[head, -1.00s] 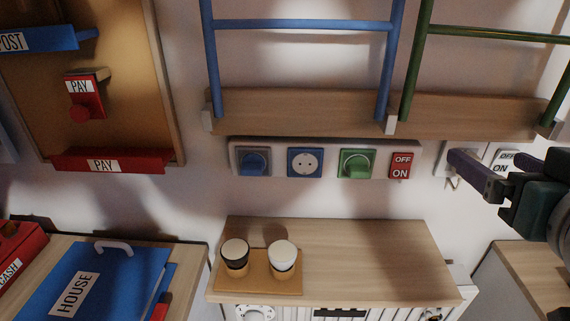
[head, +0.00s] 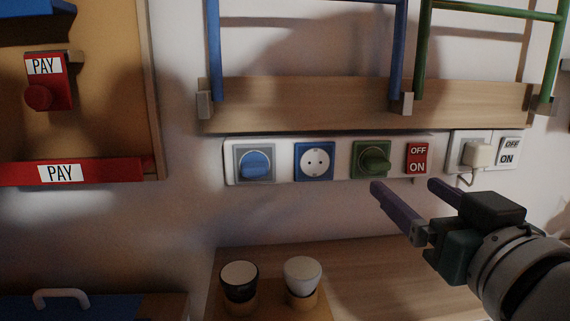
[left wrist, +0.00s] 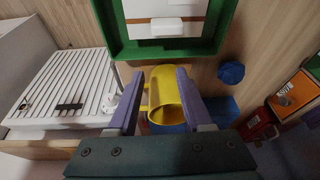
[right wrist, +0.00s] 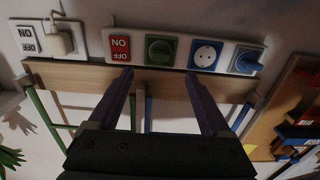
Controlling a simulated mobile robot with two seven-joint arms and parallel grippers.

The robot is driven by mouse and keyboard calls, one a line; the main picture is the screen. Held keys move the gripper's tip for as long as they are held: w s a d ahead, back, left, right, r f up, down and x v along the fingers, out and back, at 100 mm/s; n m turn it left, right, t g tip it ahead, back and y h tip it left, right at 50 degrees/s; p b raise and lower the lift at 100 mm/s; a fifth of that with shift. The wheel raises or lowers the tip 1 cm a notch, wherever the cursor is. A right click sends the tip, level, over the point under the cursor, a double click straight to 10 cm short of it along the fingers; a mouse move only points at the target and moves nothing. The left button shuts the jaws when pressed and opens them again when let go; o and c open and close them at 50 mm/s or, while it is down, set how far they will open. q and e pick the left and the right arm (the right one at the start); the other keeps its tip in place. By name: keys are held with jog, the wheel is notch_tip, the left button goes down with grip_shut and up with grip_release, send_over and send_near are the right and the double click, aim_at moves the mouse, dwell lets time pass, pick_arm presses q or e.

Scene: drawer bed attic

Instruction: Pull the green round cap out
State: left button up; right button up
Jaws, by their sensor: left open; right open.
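The green round cap (head: 373,161) sits in a green-framed socket on the white wall strip (head: 342,176). It also shows in the right wrist view (right wrist: 160,50), just beyond the fingertips and between them. My right gripper (head: 410,186) is open and empty, below and to the right of the cap, apart from it. In the right wrist view my right gripper (right wrist: 159,72) spans the cap's place. My left gripper (left wrist: 156,72) shows only in the left wrist view, open, with a yellow mug (left wrist: 172,95) between or beyond its fingers.
On the strip are a blue round cap (head: 255,164), an open blue socket (head: 315,161) and a red OFF/ON switch (head: 418,158). A white plug (head: 478,154) with a cord is at right. A wooden rail (head: 300,104) runs above. Two cups, one black and white (head: 239,282), stand below.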

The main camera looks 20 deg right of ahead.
aim_at(380, 167)
jog(key=shift+w, duration=0.1)
jog(key=shift+x, duration=4.45)
grip_shut()
jog(key=v, duration=0.6)
